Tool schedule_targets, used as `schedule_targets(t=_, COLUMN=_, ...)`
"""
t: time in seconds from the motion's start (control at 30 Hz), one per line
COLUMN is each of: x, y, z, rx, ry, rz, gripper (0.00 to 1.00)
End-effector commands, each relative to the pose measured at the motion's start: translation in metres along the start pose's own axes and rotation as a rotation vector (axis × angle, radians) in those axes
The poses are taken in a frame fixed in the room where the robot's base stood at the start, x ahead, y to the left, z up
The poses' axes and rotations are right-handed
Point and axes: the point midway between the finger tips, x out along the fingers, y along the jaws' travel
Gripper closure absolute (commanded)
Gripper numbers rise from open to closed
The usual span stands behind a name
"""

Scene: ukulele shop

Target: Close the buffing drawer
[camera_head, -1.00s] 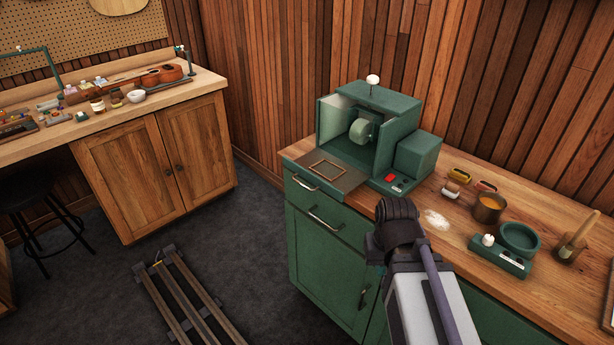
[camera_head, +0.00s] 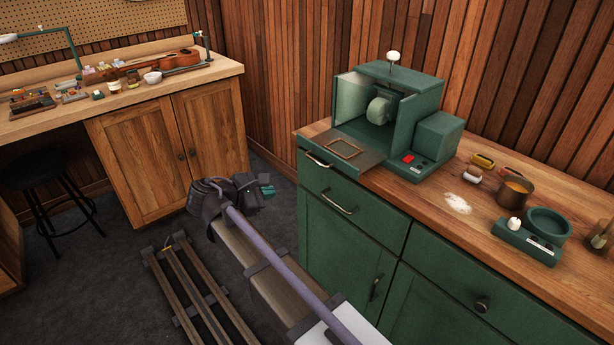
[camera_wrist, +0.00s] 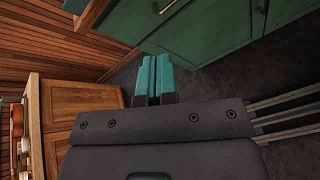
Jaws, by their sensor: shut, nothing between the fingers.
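The green cabinet's upper drawer front (camera_head: 372,208) sits under the buffing machine (camera_head: 400,105) and carries a metal bar handle (camera_head: 338,202). A second, smaller bar handle (camera_head: 319,160) shows above it at the left.
A copper pot (camera_head: 514,191) and a green dish unit (camera_head: 527,241) stand on the wooden counter. A wooden cabinet (camera_head: 150,160), black stool (camera_head: 45,178) and floor rails (camera_head: 187,290) are left. Dark floor (camera_head: 285,215) lies between the cabinets.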

Motion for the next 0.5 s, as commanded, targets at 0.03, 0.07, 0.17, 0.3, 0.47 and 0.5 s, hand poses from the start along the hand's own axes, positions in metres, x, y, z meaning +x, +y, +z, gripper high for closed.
schedule_targets(t=0.03, x=-0.001, y=0.022, z=0.006, rx=-0.127, ry=-0.078, rz=0.042, gripper=1.0)
schedule_targets(t=0.07, x=-0.001, y=0.03, z=0.013, rx=-0.208, ry=-0.127, rz=0.06, gripper=1.0)
schedule_targets(t=0.17, x=-0.004, y=0.039, z=0.028, rx=-0.419, ry=-0.228, rz=0.08, gripper=1.0)
schedule_targets(t=0.3, x=-0.004, y=0.039, z=0.029, rx=-0.534, ry=-0.239, rz=0.07, gripper=1.0)
schedule_targets(t=0.47, x=0.001, y=0.039, z=0.03, rx=-0.535, ry=-0.238, rz=0.068, gripper=1.0)
schedule_targets(t=0.5, x=0.005, y=0.039, z=0.03, rx=-0.535, ry=-0.238, rz=0.067, gripper=1.0)
